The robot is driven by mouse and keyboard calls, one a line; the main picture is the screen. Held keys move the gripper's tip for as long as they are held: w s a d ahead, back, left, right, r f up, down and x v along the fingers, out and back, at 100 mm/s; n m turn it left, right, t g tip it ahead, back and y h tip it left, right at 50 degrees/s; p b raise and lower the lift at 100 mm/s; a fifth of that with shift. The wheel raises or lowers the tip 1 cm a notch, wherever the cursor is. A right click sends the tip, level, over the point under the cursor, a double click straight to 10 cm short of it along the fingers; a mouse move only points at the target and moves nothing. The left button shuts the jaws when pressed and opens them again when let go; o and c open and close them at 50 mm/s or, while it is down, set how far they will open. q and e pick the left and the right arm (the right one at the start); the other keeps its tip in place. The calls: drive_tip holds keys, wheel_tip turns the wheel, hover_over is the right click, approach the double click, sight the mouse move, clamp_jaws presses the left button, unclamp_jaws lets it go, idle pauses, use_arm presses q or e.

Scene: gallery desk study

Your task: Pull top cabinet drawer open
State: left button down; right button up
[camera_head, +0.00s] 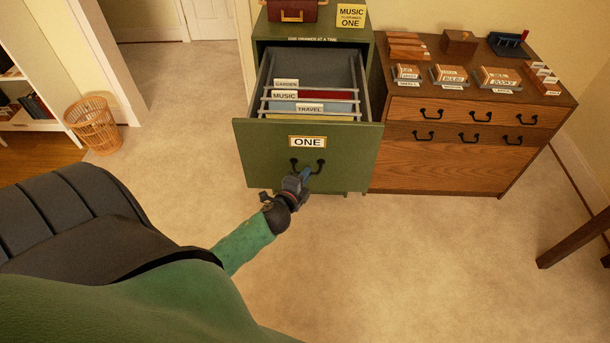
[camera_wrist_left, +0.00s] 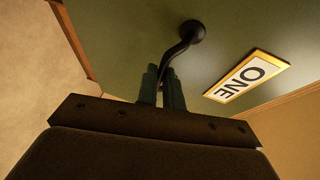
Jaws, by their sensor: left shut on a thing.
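The green filing cabinet (camera_head: 357,40) stands against the back wall. Its top drawer (camera_head: 255,150), labelled ONE, is pulled out, and hanging files marked GARDEN, MUSIC and TRAVEL show inside. A dark curved handle (camera_head: 318,163) sits on the drawer front below the ONE label (camera_head: 307,142). My left gripper (camera_head: 303,175) is at this handle, in front of the drawer. In the left wrist view its two fingers (camera_wrist_left: 162,88) are shut on the handle (camera_wrist_left: 185,40), beside the tilted ONE label (camera_wrist_left: 246,75). My right gripper does not show.
A wooden chest (camera_head: 450,160) with trays and boxes on top stands right of the cabinet. A red case (camera_head: 296,11) and a MUSIC sign (camera_head: 351,16) are on the cabinet. A wicker basket (camera_head: 92,124) stands at left. Carpet in front is clear.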

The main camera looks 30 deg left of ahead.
use_arm(q)
drive_tip(key=c, duration=1.6)
unclamp_jaws()
drive_tip(key=shift+s+d+f, duration=0.15)
drive_tip(key=shift+s+f, duration=0.05)
drive_tip(key=shift+o, duration=0.3)
drive_tip(key=shift+r, duration=0.15)
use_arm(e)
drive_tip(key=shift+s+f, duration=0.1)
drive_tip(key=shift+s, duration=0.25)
